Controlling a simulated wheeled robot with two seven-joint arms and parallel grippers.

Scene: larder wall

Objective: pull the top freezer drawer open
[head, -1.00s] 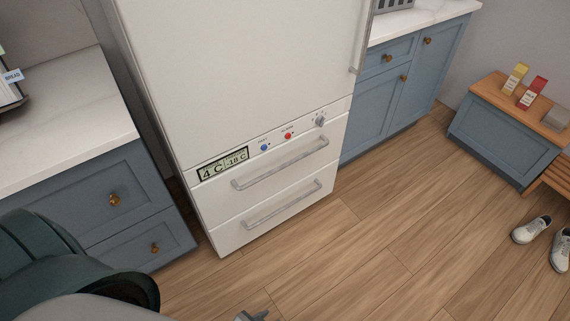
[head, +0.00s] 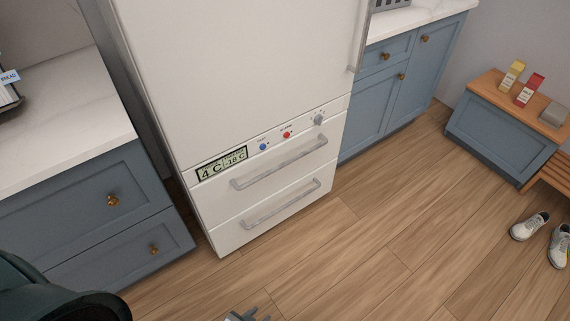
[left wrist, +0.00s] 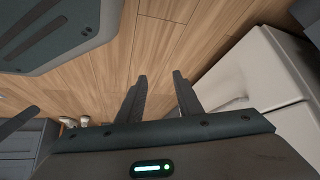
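The top freezer drawer (head: 296,176) is the upper of two white drawers low on the fridge, under the control panel, and looks shut. Its grey bar handle (head: 280,163) runs across its front. My left gripper (head: 252,314) shows at the bottom edge of the head view, low in front of the fridge and apart from the handle. In the left wrist view its two fingers (left wrist: 159,80) are apart with only floor between them, so it is open and empty. The white fridge (left wrist: 262,72) shows to the right there. My right gripper is out of view.
The lower drawer with its handle (head: 282,205) looks shut. Blue cabinets stand left (head: 95,215) and right (head: 400,85) of the fridge. A wooden-topped bench (head: 500,135) and white shoes (head: 529,226) are at the right. The floor in front of the fridge is clear.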

